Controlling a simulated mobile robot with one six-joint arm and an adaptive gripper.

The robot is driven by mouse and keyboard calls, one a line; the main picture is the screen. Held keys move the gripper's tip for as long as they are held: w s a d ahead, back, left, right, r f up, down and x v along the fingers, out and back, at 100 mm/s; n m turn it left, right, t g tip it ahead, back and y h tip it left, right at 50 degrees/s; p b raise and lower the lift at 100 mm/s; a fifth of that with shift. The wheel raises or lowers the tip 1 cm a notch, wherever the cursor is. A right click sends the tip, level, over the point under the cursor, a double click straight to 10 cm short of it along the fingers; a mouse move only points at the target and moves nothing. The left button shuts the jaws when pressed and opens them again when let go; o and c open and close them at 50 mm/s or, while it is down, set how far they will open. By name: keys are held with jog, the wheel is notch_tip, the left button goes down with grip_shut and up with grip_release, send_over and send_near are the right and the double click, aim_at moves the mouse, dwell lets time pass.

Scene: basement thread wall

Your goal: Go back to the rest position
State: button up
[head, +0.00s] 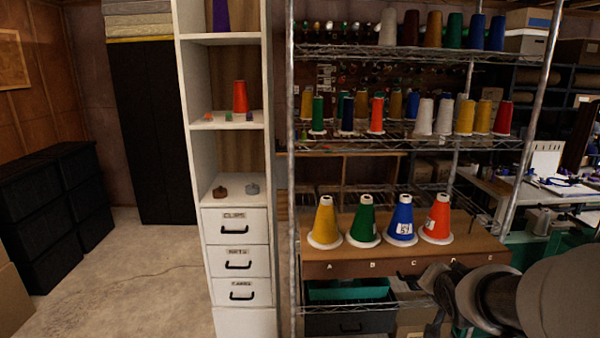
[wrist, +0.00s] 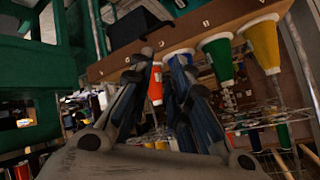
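My gripper (head: 432,298) is at the lower right of the head view, in front of the right part of the brown board (head: 345,268). In the wrist view its two fingers (wrist: 160,65) are apart, and I see nothing held between them. On the board stand a yellow cone (head: 325,222), a green cone (head: 363,222), a blue cone (head: 402,220) and an orange-red cone (head: 437,218), upright in a row near labels A to D. No cone shows above label E. The wrist view shows the board tilted, with the orange cone (wrist: 156,85) behind the fingers.
A wire rack (head: 293,180) holds more thread cones on upper shelves. A white cabinet (head: 190,130) with drawers stands left of it. Black boxes (head: 50,205) line the left wall. The floor (head: 140,270) between is clear. A cluttered workbench (head: 560,190) is at right.

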jog(key=s+a+n+g+y, duration=0.1)
jog(key=s+a+n, duration=0.3)
jog(key=s, duration=1)
jog(key=s+a+n+g+y, duration=0.1)
jog(key=s+a+n+g, duration=0.3)
jog(key=s+a, duration=0.6)
jog(key=s+n, duration=0.1)
jog(key=s, duration=0.4)
jog(key=shift+r+y, duration=0.15)
jog(key=shift+y, duration=0.15)
jog(key=shift+o, duration=0.3)
